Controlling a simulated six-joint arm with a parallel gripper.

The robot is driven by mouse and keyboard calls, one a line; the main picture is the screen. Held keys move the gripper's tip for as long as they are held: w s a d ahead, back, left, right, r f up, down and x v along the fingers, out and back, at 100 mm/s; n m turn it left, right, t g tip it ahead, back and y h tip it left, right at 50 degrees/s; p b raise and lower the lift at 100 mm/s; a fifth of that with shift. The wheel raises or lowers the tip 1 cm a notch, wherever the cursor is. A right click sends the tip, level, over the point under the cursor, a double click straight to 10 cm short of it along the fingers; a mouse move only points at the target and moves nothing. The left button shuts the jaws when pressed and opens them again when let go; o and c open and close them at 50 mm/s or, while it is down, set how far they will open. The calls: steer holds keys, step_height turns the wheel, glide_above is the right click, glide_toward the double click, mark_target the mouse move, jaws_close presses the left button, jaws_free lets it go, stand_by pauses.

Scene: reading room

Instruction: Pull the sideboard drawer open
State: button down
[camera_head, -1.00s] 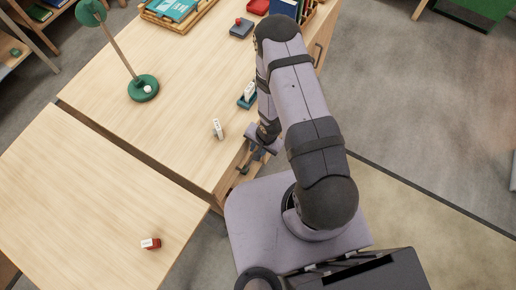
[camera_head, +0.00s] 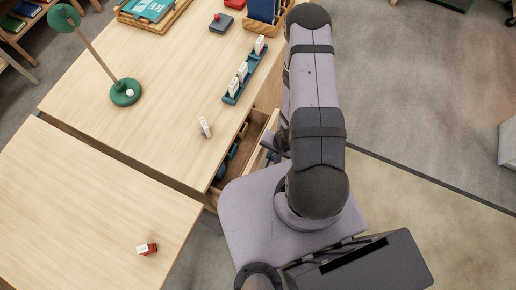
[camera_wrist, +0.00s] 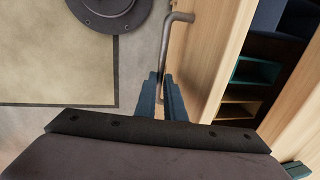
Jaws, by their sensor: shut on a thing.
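The sideboard drawer (camera_head: 259,121) stands open on the side of the sideboard (camera_head: 165,115) nearest me, with its inside showing. In the wrist view, the drawer's wooden front (camera_wrist: 205,50) runs down the middle, and its grey bar handle (camera_wrist: 168,42) sticks out from it. My gripper (camera_wrist: 162,90) is shut on the handle, its blue-grey fingers on either side of the bar's lower part. In the head view, my arm hides the handle and most of the gripper.
Blue and green things (camera_head: 234,150) lie in the drawer; the wrist view shows a teal open box (camera_wrist: 255,72) there. On top are a green lamp (camera_head: 125,92), a teal rack with white pieces (camera_head: 245,75) and a small white piece (camera_head: 205,127). A lower table (camera_head: 85,200) adjoins.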

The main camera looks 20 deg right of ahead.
steer(key=s+d, duration=1.3)
steer(key=shift+s+d+b, duration=0.3)
steer(key=shift+d+b, duration=0.05)
steer(key=c, duration=1.8)
jaws_free()
steer(key=shift+c, duration=0.2)
steer(key=shift+r, duration=0.1)
step_height(320, 180, up, 7)
steer(key=p, duration=0.1)
steer(key=shift+s+d, duration=0.45)
